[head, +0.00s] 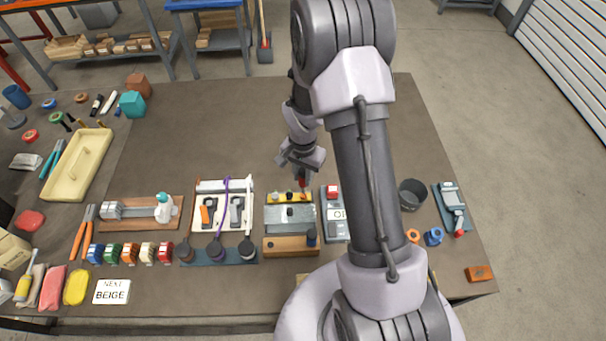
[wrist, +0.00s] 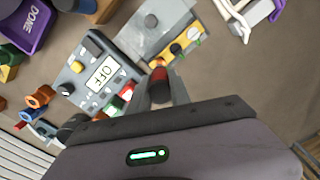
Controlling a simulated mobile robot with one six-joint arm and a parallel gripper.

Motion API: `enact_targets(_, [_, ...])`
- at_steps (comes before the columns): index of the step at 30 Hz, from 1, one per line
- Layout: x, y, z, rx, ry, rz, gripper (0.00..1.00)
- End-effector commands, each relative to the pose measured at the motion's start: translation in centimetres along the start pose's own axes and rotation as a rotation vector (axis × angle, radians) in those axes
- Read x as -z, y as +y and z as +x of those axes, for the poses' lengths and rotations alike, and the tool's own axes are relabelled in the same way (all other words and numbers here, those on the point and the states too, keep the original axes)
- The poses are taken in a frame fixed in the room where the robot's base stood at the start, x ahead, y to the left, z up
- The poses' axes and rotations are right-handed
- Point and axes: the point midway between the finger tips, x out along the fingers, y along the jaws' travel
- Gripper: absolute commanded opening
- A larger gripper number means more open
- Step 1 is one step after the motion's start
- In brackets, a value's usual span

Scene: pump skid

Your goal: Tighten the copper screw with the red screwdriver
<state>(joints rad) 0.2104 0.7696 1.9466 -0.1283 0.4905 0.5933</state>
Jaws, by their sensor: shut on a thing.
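My gripper (head: 303,172) is shut on the red screwdriver (head: 302,183), whose red end also shows between the fingers (wrist: 160,92) in the wrist view, where the screwdriver (wrist: 158,74) is seen nearly end-on. In the head view it hangs over the far edge of a grey block unit. That edge carries a yellow strip (head: 273,198) with several small screw heads, also in the wrist view (wrist: 185,43). I cannot tell for sure which head is the copper screw. The screwdriver's tip is hidden, so I cannot tell whether it touches a screw.
A grey box with a display reading OFF (wrist: 107,72) and a red button stands right of the unit in the head view. A white-framed tray (head: 222,186) stands left of it. A dark cup (head: 411,195) stands right. The table behind my gripper is clear.

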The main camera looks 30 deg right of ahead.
Motion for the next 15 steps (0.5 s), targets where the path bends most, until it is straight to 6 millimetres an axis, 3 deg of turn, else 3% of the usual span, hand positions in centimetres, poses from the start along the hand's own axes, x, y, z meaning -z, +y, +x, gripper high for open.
enact_targets(15, [0.0,0.0,1.5,0.000,0.000,0.000,0.00])
